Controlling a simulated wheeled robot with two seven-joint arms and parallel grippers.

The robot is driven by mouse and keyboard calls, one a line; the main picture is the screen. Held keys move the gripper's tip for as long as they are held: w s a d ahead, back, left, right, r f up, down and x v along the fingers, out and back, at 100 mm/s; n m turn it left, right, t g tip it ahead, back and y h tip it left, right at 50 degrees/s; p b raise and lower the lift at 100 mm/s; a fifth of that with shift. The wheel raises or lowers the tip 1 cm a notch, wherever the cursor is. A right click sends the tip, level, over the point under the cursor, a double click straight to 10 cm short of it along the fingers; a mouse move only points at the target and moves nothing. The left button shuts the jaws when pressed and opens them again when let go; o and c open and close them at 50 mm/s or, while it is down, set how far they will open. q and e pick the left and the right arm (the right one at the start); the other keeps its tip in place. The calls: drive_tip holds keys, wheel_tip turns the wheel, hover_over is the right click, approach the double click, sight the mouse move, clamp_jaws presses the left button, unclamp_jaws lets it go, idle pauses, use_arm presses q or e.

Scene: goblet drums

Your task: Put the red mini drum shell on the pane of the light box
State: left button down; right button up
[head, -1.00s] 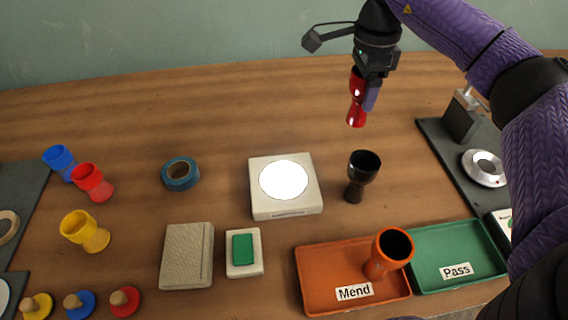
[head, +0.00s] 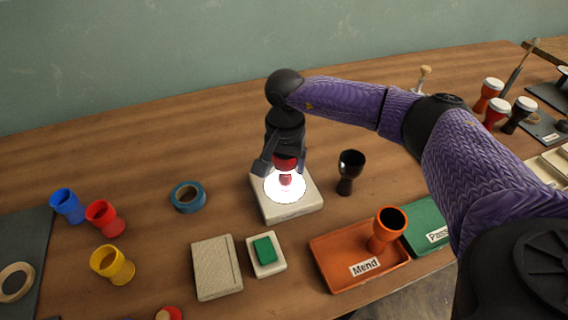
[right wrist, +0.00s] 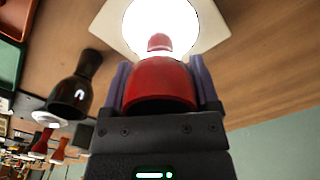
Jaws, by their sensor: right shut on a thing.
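The red mini drum shell (head: 286,178) is held upright by my right gripper (head: 285,163), over the glowing pane of the light box (head: 293,210). In the right wrist view the red shell (right wrist: 160,86) sits between the two purple fingers, with its narrower end toward the bright pane (right wrist: 183,22). I cannot tell whether its lower end touches the pane. The gripper hides the shell's upper part in the head view. My left gripper is not in view.
A black goblet shell (head: 349,172) stands close to the right of the light box. An orange shell (head: 387,229) stands in the Mend tray (head: 335,282), beside the green Pass tray (head: 424,238). Blue tape (head: 188,197) lies left, with a green-topped block (head: 266,254) in front.

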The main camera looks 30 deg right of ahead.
drive_tip(key=shift+r, duration=0.1)
drive_tip(key=o, duration=1.1)
drive_tip(key=shift+r, duration=0.15)
wheel_tip(320, 180, up, 11)
drive_tip(key=p, duration=0.3)
drive_tip(key=shift+r, duration=0.4)
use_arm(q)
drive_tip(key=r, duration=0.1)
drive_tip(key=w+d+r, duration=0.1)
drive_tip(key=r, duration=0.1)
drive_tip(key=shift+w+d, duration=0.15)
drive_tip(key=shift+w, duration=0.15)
